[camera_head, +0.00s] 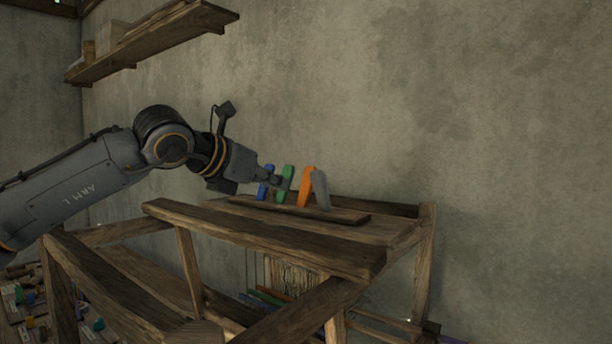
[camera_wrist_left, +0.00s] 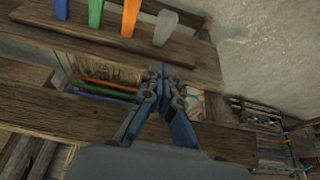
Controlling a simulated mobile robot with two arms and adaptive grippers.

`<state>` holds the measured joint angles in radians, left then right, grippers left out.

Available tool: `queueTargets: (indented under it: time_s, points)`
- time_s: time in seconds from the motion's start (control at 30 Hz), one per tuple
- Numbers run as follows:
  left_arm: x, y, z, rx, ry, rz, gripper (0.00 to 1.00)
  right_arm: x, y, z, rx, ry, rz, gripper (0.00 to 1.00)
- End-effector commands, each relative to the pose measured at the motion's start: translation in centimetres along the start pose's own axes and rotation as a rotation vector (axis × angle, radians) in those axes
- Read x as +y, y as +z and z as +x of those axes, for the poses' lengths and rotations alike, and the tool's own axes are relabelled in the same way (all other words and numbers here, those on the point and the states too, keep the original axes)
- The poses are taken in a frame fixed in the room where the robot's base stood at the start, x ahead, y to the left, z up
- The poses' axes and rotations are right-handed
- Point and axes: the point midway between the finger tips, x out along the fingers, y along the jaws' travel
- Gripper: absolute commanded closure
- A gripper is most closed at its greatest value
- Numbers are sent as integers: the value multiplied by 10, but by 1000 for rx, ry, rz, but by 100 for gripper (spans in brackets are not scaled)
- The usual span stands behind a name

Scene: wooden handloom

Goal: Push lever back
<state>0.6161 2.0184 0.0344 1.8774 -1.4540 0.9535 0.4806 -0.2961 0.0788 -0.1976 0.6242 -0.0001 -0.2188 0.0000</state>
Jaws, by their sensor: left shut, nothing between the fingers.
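Several levers stand in a row on a board on top of the wooden loom: blue (camera_head: 265,186), green (camera_head: 285,184), orange (camera_head: 306,187) and grey (camera_head: 321,190). The grey lever tilts the opposite way to the other three. My left gripper (camera_head: 277,180) is shut and empty, and its tips overlap the blue and green levers in the head view. In the left wrist view the closed fingertips (camera_wrist_left: 158,72) lie below the orange lever (camera_wrist_left: 130,17) and grey lever (camera_wrist_left: 165,27), with a visible gap. My right gripper is out of view.
The loom's thick front beam (camera_head: 265,238) runs before the lever board (camera_head: 345,215). A bare wall (camera_head: 480,120) stands behind. A wooden shelf (camera_head: 150,42) hangs at upper left. Coloured bars (camera_wrist_left: 105,90) show inside the frame below the levers.

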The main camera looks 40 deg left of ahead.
Motion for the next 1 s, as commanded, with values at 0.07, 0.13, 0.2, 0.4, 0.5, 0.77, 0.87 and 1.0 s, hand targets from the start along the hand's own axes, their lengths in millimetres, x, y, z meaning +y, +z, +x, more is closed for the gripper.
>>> queueTargets:
  time_s: [0.07,0.13,0.2,0.4,0.5,0.77,0.87,1.0]
  points:
    - [0,2,18,8,-1,1,100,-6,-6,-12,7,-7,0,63]
    - [0,2,33,8,-1,0,100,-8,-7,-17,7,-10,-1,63]
    - [0,2,46,7,0,0,100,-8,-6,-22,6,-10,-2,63]
    - [0,14,70,4,1,1,100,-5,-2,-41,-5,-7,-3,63]
    - [0,20,77,3,1,1,100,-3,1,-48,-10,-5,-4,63]
    - [0,28,88,2,-1,0,100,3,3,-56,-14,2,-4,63]
    - [0,28,89,1,-1,0,100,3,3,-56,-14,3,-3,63]
    - [0,28,89,0,-1,0,100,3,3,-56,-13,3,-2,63]
